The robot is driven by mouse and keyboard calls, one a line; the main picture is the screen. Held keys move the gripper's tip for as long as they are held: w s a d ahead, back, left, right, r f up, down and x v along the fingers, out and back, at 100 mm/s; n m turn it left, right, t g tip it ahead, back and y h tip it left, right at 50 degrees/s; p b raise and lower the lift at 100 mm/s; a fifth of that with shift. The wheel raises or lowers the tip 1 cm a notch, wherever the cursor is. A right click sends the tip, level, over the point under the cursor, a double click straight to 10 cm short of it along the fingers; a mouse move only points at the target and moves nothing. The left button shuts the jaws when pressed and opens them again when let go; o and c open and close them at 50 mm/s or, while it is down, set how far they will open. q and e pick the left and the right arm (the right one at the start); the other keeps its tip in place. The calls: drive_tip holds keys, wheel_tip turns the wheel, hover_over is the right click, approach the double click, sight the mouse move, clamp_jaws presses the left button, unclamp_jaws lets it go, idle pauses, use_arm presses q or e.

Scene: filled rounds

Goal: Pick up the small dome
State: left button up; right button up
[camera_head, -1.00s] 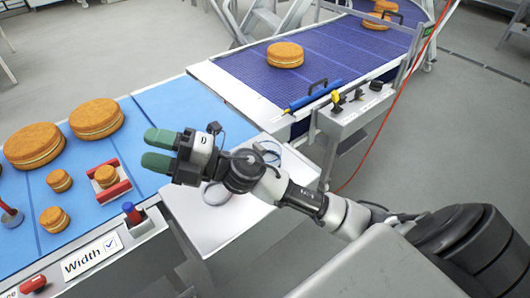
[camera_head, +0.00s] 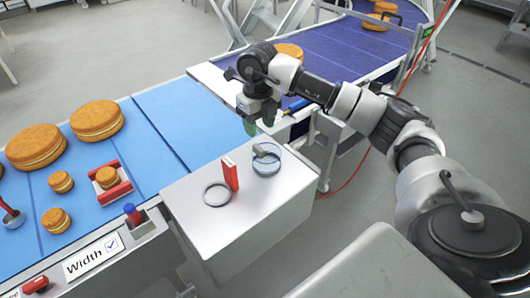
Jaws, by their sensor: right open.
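A clear, low round piece with a grey knob (camera_head: 267,158), which looks like the small dome, sits on the white side table (camera_head: 250,215) near its far right corner. My right gripper (camera_head: 260,122) points down just beyond and above it, with green fingertips apart and nothing between them. The gripper does not touch the dome. The dome's clear wall is hard to make out. My left gripper is not in view.
A red upright block (camera_head: 230,173) and a grey ring (camera_head: 217,195) stand left of the dome. A blue belt (camera_head: 160,120) with several round cakes lies left. A purple conveyor (camera_head: 345,48) lies behind.

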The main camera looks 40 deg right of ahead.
sight(259, 147)
drive_tip(key=shift+f, duration=0.95)
drive_tip(key=f+p, duration=0.2)
drive_tip(key=f, duration=0.1)
drive_tip(key=f+p, duration=0.1)
drive_tip(key=f, duration=0.1)
drive_tip(key=shift+s+a, duration=0.2)
drive_tip(key=shift+a, duration=0.05)
drive_tip(key=shift+f, duration=0.25)
drive_tip(key=shift+c, duration=0.5)
clamp_jaws()
drive_tip(key=shift+r, duration=0.1)
